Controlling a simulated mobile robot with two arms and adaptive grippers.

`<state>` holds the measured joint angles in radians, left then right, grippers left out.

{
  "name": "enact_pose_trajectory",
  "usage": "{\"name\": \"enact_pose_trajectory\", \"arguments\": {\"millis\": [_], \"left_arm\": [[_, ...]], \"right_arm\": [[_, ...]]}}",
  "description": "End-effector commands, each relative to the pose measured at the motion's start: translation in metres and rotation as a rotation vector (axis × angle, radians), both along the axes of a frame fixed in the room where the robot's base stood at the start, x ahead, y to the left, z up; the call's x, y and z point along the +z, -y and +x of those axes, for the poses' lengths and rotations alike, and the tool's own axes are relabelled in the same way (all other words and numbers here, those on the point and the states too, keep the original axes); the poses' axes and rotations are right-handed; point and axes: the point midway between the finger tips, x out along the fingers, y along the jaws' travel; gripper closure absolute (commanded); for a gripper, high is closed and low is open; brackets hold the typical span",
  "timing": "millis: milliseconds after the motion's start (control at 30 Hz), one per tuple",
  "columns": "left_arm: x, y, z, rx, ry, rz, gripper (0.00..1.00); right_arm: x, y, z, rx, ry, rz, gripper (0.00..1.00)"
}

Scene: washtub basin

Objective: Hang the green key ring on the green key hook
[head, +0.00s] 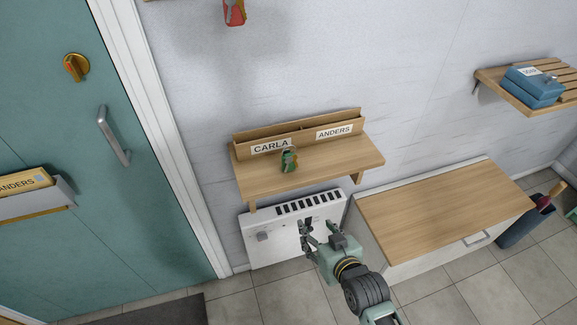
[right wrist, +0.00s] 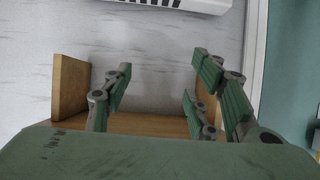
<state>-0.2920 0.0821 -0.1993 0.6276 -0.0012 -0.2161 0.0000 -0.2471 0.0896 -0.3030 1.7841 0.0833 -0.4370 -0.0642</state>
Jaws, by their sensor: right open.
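The green key ring (head: 289,161), a small green piece with a reddish part on it, lies on the wooden wall shelf (head: 330,160) near the CARLA label. My right gripper (head: 318,231) is open and empty, below the shelf and in front of the white heater in the head view. In the right wrist view its spread green-padded fingers (right wrist: 160,88) have nothing between them, with wooden shelf parts (right wrist: 70,88) behind them. The key ring does not show in that view. I cannot make out a green key hook. My left gripper is not in view.
A red hanging item (head: 234,12) is cut off at the top edge. The white heater (head: 268,249) is under the shelf. A wooden-topped cabinet (head: 440,210) stands right, and a slatted shelf with blue boxes (head: 535,88) is beyond. The teal door (head: 45,130) is left.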

Motion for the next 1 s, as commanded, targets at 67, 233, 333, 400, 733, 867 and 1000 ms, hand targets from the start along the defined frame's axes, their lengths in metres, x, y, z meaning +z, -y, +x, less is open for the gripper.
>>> {"name": "enact_pose_trajectory", "arguments": {"millis": [67,233,333,400,733,867,1000], "left_arm": [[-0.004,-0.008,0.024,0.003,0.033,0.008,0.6],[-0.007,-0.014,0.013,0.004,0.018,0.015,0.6],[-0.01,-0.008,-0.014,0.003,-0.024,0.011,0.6],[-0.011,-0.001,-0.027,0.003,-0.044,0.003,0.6],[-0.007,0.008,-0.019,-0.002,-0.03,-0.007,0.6],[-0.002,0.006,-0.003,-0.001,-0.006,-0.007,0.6],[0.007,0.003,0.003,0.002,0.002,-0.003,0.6]], "right_arm": [[0.052,-0.016,0.021,0.022,0.137,0.046,0.47],[0.126,-0.041,0.044,0.053,0.358,0.127,0.47],[0.149,-0.047,0.049,0.062,0.429,0.152,0.47],[0.156,-0.049,0.05,0.063,0.451,0.161,0.47],[0.16,-0.056,0.066,0.064,0.46,0.164,0.47],[0.161,-0.063,0.079,0.064,0.459,0.165,0.47],[0.165,-0.071,0.097,0.064,0.457,0.165,0.47]]}}
